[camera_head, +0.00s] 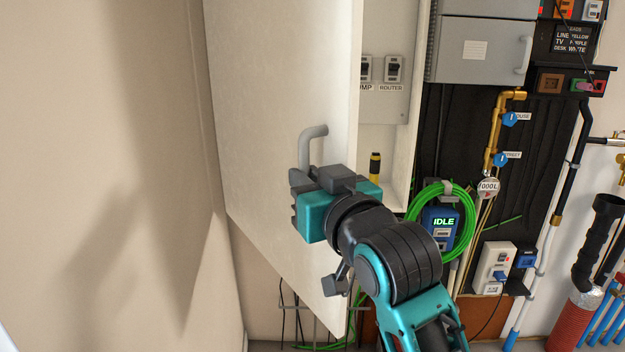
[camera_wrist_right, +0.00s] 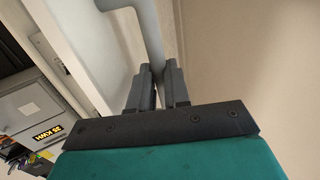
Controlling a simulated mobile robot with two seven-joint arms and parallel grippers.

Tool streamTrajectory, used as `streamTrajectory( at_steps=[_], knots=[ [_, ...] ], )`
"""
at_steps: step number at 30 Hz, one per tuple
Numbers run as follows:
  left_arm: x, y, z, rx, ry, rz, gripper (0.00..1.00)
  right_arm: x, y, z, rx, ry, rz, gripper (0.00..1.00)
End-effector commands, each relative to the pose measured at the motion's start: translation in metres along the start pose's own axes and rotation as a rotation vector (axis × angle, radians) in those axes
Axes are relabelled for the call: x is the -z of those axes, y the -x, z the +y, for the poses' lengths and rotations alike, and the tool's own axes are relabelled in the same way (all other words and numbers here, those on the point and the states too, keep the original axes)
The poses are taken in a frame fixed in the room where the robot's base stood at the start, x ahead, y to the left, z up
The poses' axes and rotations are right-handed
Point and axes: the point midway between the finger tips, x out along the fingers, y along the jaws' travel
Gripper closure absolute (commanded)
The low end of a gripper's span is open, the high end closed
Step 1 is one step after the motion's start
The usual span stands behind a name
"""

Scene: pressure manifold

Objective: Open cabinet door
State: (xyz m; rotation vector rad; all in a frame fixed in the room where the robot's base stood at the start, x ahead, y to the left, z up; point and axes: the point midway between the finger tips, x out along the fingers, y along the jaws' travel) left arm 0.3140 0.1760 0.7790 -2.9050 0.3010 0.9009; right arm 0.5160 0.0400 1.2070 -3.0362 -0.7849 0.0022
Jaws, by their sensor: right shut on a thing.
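The white cabinet door (camera_head: 275,90) stands swung open in the head view, its free edge toward me and the cabinet interior (camera_head: 385,140) showing to its right. Its grey bar handle (camera_head: 314,132) sits on the door's face. My right gripper (camera_head: 306,176) is at the lower part of the handle, shut on it. In the right wrist view the two fingers (camera_wrist_right: 159,85) close around the handle bar (camera_wrist_right: 150,35), whose upper end bends toward the door. The lower end of the handle is hidden by the gripper. My left gripper is not in view.
Inside the cabinet are labelled switches (camera_head: 394,69) and a black-and-yellow cylinder (camera_head: 375,167). To the right are a coiled green hose (camera_head: 412,206), a blue IDLE box (camera_head: 440,228) and brass pipes (camera_head: 492,135). A beige wall (camera_head: 110,150) stands left of the door.

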Motion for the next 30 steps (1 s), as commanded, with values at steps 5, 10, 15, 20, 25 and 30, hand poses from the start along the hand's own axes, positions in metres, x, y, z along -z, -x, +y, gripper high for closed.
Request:
streamTrajectory(
  at_steps=[5, 10, 15, 20, 25, 30],
  knots=[
    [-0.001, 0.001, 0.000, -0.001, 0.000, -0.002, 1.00, 0.004, 0.000, -0.001, 0.002, 0.001, 0.012, 0.78],
    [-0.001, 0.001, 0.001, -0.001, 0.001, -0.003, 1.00, 0.003, 0.000, 0.000, 0.001, 0.001, 0.007, 0.61],
    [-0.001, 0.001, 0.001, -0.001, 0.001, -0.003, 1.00, 0.002, 0.000, 0.000, 0.000, 0.000, 0.004, 0.58],
    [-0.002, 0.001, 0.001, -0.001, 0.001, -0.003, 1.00, 0.001, 0.002, 0.001, -0.001, 0.000, 0.003, 0.58],
    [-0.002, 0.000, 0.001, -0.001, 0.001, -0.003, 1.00, 0.000, 0.019, 0.001, -0.001, 0.000, 0.004, 0.58],
    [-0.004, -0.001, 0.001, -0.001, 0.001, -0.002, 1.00, 0.000, 0.051, 0.001, 0.000, 0.001, 0.005, 0.58]
  ],
)
